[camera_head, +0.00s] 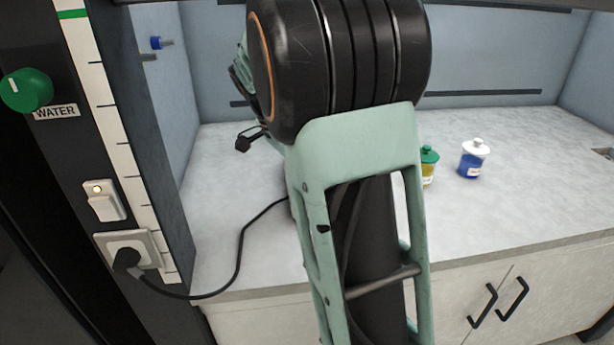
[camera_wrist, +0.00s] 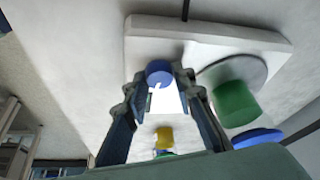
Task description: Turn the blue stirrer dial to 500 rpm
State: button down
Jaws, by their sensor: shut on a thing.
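The blue stirrer dial (camera_wrist: 159,70) sits on a white stirrer body (camera_wrist: 205,35) in the wrist view. My gripper (camera_wrist: 160,78) is shut on the dial, with one dark finger on each side of it. A small pale mark shows at the dial's lower edge. I cannot read any rpm scale or number. In the head view my own arm fills the middle and hides the dial, most of the stirrer and my gripper.
In the wrist view a green cylindrical object (camera_wrist: 236,103) stands close right of my fingers. In the head view a green-lidded yellow jar (camera_head: 428,168) and a white-lidded blue jar (camera_head: 473,160) stand on the bench (camera_head: 520,180). A black cable (camera_head: 240,260) crosses the left side.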

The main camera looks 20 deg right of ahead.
jog(key=shift+w+m+g+p, duration=0.15)
jog(key=shift+m+g+p, duration=0.5)
jog(key=shift+m, duration=1.05)
jog(key=c, duration=1.6)
grip_release()
jog(key=shift+r, duration=0.1)
jog(key=v, duration=0.5)
jog(key=shift+a+r, duration=0.1)
jog(key=shift+r, duration=0.05)
jog(key=w+a, duration=0.2)
jog(key=a, duration=0.9)
jog(key=shift+w+a+f, duration=0.2)
jog(key=shift+w+f, duration=0.05)
jog(key=shift+w, duration=0.05)
